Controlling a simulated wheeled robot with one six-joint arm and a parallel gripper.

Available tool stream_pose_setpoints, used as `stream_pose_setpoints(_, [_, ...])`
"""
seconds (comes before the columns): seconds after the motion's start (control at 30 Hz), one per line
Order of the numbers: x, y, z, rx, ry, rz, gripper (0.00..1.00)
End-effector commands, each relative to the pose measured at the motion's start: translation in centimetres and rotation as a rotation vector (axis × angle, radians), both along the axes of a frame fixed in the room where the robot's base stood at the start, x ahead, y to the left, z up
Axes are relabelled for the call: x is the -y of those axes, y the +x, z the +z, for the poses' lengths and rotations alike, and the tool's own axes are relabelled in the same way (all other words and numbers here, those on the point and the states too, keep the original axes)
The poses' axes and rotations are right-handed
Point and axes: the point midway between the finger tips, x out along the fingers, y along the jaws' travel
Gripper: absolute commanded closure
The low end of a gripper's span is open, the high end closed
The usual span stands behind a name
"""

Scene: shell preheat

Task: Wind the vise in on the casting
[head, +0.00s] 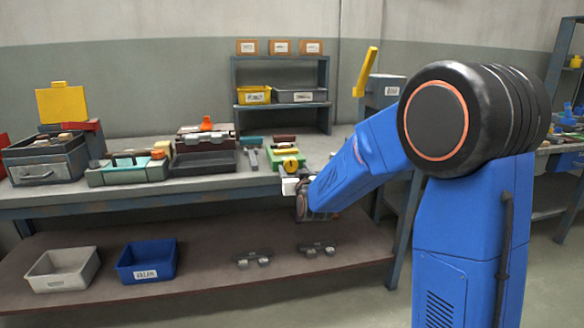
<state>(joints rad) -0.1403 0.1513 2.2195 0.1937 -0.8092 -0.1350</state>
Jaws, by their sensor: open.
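A small green, yellow and red assembly (287,160) sits near the front edge of the workbench, just beyond my gripper; it looks like the vise, but its jaws and handle are too small to make out. I cannot pick out the casting with certainty. My gripper (291,186) is open at the bench's front edge, at the end of my blue arm. It overlaps the near side of the assembly in the picture, and I cannot tell whether they touch. My wrist and forearm hide part of this area.
The workbench (150,195) carries a drawer box (46,160), a green toolbox (128,168) and a black open case (205,160) at left. A shelf rack (281,73) with bins stands behind. The lower shelf holds a grey bin (62,270) and a blue bin (147,262).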

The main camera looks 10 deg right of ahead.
Motion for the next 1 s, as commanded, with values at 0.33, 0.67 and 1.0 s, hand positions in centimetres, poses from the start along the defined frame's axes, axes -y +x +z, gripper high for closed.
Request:
stream_pose_setpoints(0.33, [0.0,3.3,0.0,0.0,0.0,-0.001,0.39])
stream_pose_setpoints(0.67, [0.0,3.4,0.0,0.0,0.0,0.0,0.43])
stream_pose_setpoints(1.0, [0.0,3.4,0.0,0.0,0.005,0.0,0.8])
